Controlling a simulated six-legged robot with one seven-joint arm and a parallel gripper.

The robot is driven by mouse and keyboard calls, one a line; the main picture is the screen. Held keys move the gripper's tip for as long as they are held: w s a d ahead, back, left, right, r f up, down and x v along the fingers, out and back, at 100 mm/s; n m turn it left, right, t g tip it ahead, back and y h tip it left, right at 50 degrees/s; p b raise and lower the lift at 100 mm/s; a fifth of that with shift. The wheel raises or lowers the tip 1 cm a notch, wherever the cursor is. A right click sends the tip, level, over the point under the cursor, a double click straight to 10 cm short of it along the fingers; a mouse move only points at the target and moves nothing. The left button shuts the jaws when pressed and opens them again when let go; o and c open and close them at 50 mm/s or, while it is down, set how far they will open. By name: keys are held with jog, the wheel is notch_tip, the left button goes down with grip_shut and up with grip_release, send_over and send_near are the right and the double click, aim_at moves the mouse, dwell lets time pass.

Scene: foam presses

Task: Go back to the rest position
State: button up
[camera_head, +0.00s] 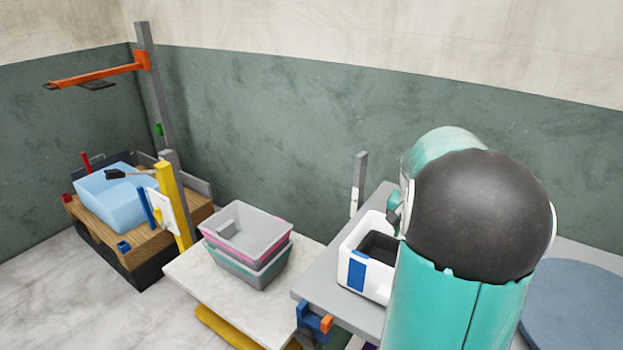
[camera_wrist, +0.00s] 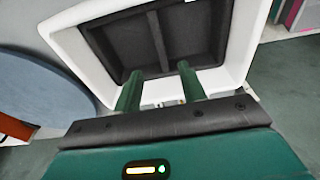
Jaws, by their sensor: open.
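My gripper (camera_wrist: 160,72) shows in the wrist view as two green fingers set apart, with nothing between them. Its fingertips overlap the near edge of a white box (camera_wrist: 238,62) with a dark lining (camera_wrist: 187,40) split by a divider. I cannot tell whether the fingers touch the box. In the head view the white box (camera_head: 350,247), with a blue panel on its side, stands on a grey table (camera_head: 318,288). My arm covers its right part and hides my gripper there.
Stacked grey, pink and teal trays (camera_head: 246,235) sit on a pale low table (camera_head: 190,270). A round blue surface (camera_head: 580,308) lies at right.

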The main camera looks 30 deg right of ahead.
jog(key=w+a+r+n+t, duration=0.1)
jog(key=a+r+n, duration=0.25)
jog(key=a, duration=0.65)
jog(key=w+a+r+n+t, duration=0.15)
jog(key=a+r, duration=0.25)
jog(key=a, duration=0.6)
jog(key=s+a+n+t, duration=0.1)
jog(key=s+a+n, duration=0.3)
jog(key=a, duration=0.5)
jog(key=s+a+r+n+t+y, duration=0.1)
jog(key=s+a+n, duration=0.3)
jog(key=a, duration=0.6)
jog(key=shift+s+a+y, duration=0.25)
jog(key=shift+s+y, duration=0.05)
jog(key=shift+s, duration=0.15)
jog(key=shift+c, duration=0.5)
jog(key=shift+d, duration=0.15)
